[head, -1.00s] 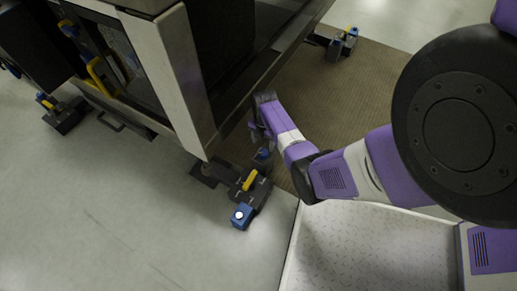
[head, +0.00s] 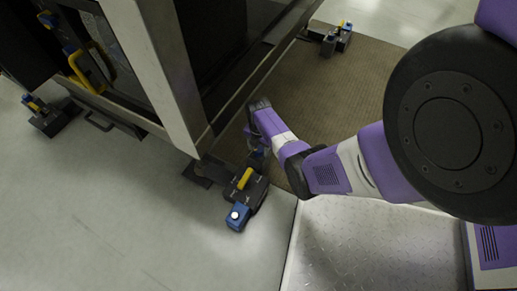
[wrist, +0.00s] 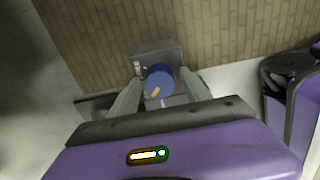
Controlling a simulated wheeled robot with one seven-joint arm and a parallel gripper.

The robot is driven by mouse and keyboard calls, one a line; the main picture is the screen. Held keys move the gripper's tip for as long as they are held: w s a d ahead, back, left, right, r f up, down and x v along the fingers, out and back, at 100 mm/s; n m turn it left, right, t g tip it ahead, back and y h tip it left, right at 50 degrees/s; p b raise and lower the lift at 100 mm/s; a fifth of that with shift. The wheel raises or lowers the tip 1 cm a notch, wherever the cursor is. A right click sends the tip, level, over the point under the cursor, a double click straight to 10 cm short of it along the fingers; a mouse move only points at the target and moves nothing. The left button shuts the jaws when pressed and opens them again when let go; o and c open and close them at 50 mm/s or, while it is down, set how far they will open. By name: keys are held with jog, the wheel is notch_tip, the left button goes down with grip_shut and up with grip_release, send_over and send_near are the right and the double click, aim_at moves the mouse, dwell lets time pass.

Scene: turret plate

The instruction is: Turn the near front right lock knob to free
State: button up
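The near front right lock is a dark block with a yellow lever (head: 244,178) and a blue box with a white button (head: 238,216), at the machine's near foot. In the wrist view its round blue knob (wrist: 158,78) has an orange mark slanting up to the right, on a grey housing (wrist: 158,52). My gripper (wrist: 160,82) is open, with one pale finger on each side of the knob; I cannot tell whether either touches it. In the head view my gripper (head: 256,148) is low beside the lock, and it and my wrist mostly hide the knob.
The machine's frame (head: 150,75) rises just left of my gripper. Other lock units stand at the left (head: 46,118) and far right (head: 336,38). A brown mat (head: 350,85) lies under my forearm. Grey floor (head: 90,210) is clear at lower left.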

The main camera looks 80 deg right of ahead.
grip_shut()
jog(key=shift+m, duration=0.3)
jog(key=m+p, duration=0.1)
jog(key=m, duration=0.2)
jog(key=shift+r+m+p, duration=0.1)
jog(key=shift+m+p, duration=0.2)
jog(key=shift+p, duration=0.05)
jog(key=m+p, duration=0.1)
jog(key=m, duration=1.2)
jog(key=shift+m+p, duration=0.3)
jog(key=shift+m, duration=0.1)
